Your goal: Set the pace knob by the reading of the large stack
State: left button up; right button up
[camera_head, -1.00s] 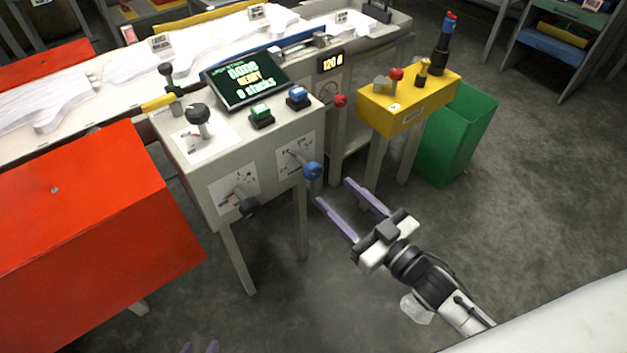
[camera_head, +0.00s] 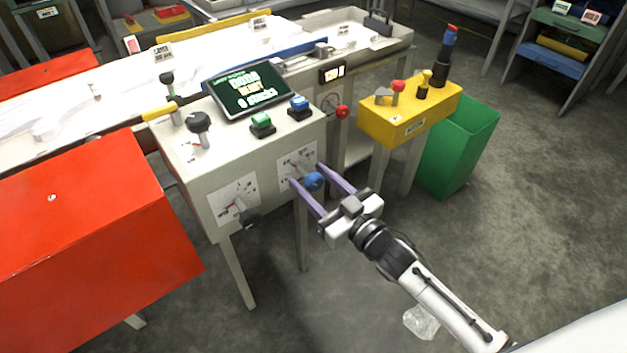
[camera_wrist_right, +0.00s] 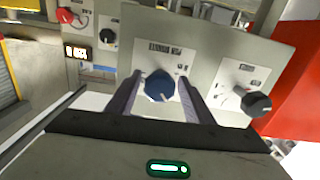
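A blue knob (camera_head: 313,181) sits on a white dial plate (camera_head: 294,162) on the console's front. My right gripper (camera_head: 307,174) is open, one purple finger on each side of this knob. The wrist view shows the blue knob (camera_wrist_right: 159,87) between the fingers; contact is unclear. A black knob (camera_head: 247,217) sits on a second front dial, another black knob (camera_head: 198,123) on the console top. I cannot read which is the pace knob. White sheet stacks (camera_head: 95,85) lie on the bench behind; I cannot tell which is large. My left gripper is out of view.
A red cabinet (camera_head: 90,215) stands left. A yellow box (camera_head: 400,118) and green bin (camera_head: 462,145) stand right.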

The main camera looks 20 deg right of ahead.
jog(key=c, duration=0.8)
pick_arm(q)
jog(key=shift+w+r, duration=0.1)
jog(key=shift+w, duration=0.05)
pick_arm(e)
jog(key=shift+c, duration=0.2)
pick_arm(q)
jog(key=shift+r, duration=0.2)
pick_arm(e)
jog(key=shift+n, duration=0.4)
jog(key=n+p, duration=0.1)
jog(key=n, duration=0.2)
jog(key=shift+n+p, duration=0.3)
jog(key=shift+n, duration=0.1)
jog(key=n, duration=0.2)
jog(key=shift+n, duration=0.4)
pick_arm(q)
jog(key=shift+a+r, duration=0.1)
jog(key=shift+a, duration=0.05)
pick_arm(e)
jog(key=shift+n, duration=2.2)
jog(key=o, duration=1)
jog(key=shift+o, duration=0.2)
